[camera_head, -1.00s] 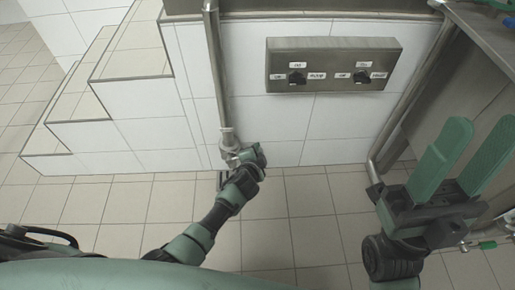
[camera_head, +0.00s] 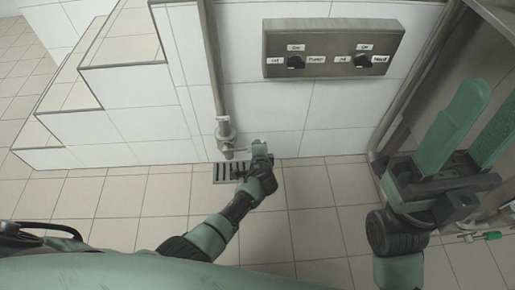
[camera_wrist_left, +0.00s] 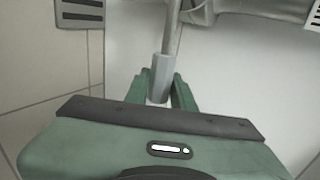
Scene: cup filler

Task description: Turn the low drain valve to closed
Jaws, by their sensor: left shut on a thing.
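The low drain valve (camera_head: 226,135) sits at the bottom end of a thin vertical pipe on the white tiled wall, just above the floor. My left gripper (camera_head: 258,149) is to the right of the valve body, low near the wall. In the left wrist view, its green fingers are shut on the valve's grey handle (camera_wrist_left: 161,75), with the metal rod running up from it. The fingers partly hide the handle's end. My right gripper (camera_head: 495,98) is raised at the right, with its two green fingers apart and nothing between them.
A floor drain grate (camera_head: 231,172) lies below the valve. A switch box (camera_head: 333,48) with two black knobs is on the wall above right. Tiled steps (camera_head: 130,60) rise at the left. A green-handled fitting (camera_head: 489,236) is low at the right.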

